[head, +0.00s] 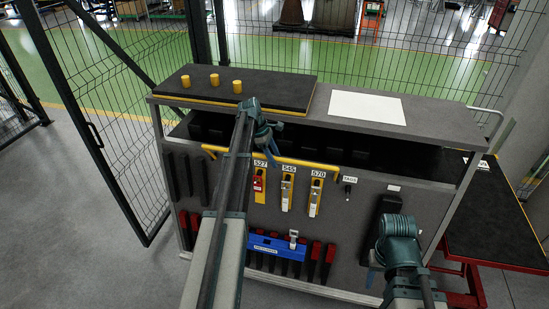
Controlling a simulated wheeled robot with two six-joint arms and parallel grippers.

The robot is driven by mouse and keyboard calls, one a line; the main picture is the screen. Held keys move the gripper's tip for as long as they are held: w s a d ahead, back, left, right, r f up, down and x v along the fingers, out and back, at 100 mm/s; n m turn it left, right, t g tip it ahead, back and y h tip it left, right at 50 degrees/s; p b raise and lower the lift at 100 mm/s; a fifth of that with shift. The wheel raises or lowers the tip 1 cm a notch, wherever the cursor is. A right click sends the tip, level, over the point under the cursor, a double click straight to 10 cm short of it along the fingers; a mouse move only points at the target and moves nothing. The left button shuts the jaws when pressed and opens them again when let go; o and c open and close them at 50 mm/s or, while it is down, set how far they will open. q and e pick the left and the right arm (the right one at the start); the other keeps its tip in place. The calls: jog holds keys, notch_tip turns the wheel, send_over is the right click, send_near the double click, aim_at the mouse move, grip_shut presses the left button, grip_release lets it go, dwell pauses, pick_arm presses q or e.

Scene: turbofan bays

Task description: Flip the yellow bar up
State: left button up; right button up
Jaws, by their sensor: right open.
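The yellow bar (312,168) runs across the upper front of the grey cabinet, with bent ends, just above three tagged handles marked 527 (259,182), 545 (287,190) and 570 (315,195). My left arm crosses in front of the bar's left part and hides some of it. My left gripper (268,138) is near the bar, above the 527 tag; its fingers are small and I cannot tell whether they touch the bar or how far apart they are. My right gripper (373,270) is open, low at the cabinet's right front, away from the bar and partly hidden by its wrist.
A black mat (285,88) with several yellow pegs and a white sheet (367,107) lie on the cabinet top. A blue block (277,247) is on the lower front. A dark red-edged table (490,220) stands at right. Mesh fencing (100,130) is at left and behind.

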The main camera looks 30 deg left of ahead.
pick_arm(q)
jog(key=w+a+r+p, duration=0.3)
jog(key=r+p, duration=0.3)
jog(key=w+a+r+p, duration=0.2)
jog(key=a+r+p, duration=0.2)
jog(key=r+p, duration=0.2)
jog(key=shift+w+a+r, duration=0.2)
jog(key=shift+w+a, duration=0.1)
jog(key=shift+w, duration=0.1)
dwell(0.9)
dwell(0.5)
